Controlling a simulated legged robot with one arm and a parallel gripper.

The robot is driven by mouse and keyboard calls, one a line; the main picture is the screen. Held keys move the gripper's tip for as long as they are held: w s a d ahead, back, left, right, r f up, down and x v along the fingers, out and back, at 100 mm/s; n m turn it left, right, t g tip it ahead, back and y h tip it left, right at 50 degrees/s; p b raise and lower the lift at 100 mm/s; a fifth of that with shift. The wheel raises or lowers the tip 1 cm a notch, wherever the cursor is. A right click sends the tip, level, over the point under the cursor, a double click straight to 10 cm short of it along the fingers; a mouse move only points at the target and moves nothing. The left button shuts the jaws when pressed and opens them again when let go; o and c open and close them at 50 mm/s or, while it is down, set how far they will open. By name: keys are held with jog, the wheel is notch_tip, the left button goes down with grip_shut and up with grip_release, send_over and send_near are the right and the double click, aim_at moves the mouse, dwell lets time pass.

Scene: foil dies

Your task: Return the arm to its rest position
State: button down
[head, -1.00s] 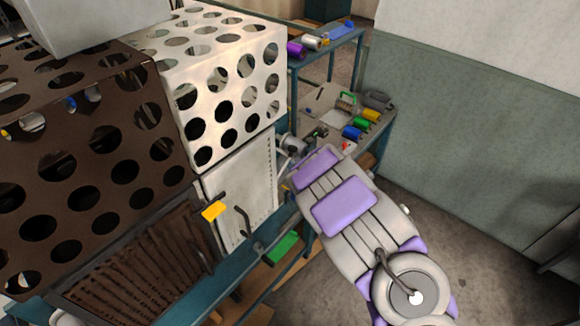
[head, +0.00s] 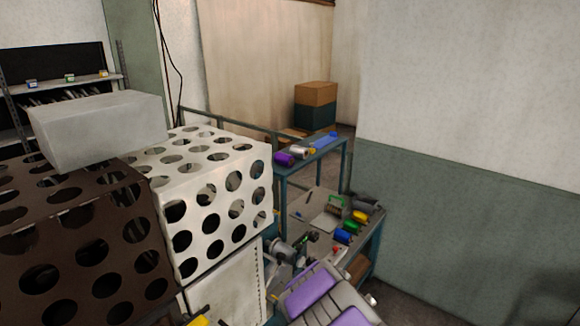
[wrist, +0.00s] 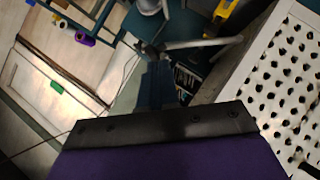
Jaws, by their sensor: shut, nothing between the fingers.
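My arm (head: 317,296) shows at the bottom of the head view, with grey links and purple panels, reaching forward from the lower edge toward the bench. Its far end is hard to tell from the grey clutter in front of it. In the wrist view, my gripper (wrist: 152,127) fills the lower part as a black edge with a purple face. It is shut with nothing held. Beyond it are dark blue and grey metal parts, which I cannot identify.
A white perforated box (head: 213,205) and a brown perforated box (head: 75,245) stand left of my arm. A pale block (head: 97,132) is on top. A bench with coloured spools (head: 343,236) lies ahead. A wall (head: 460,200) is at right.

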jog(key=s+d+r+m+h+b, duration=0.1)
jog(key=d+r+m+h+b, duration=0.15)
jog(key=d, duration=0.35)
jog(key=s+d+r+m+h+b, duration=0.1)
jog(key=d+r+m+h, duration=0.15)
jog(key=d, duration=0.35)
jog(key=s+d+r+m+g+h+b, duration=0.2)
jog(key=s+d+m+g+h+b, duration=0.15)
jog(key=s+d, duration=0.55)
jog(key=s+a+f+m+g+y+b, duration=0.1)
jog(key=s+a+g+b, duration=0.1)
jog(key=s, duration=1.1)
jog(key=s+a+f+m+g+y+b, duration=0.1)
jog(key=s+a+f+m+g+b, duration=0.1)
jog(key=s, duration=1.2)
jog(key=s+a+f+m+g+y+b, duration=0.1)
jog(key=s+a+g+b, duration=0.3)
jog(key=s, duration=0.9)
jog(key=shift+s+a+f+m+g, duration=0.3)
jog(key=shift+a+m+g, duration=0.15)
jog(key=shift+m+g, duration=0.4)
jog(key=shift+a+y, duration=0.2)
jog(key=shift+y, duration=0.05)
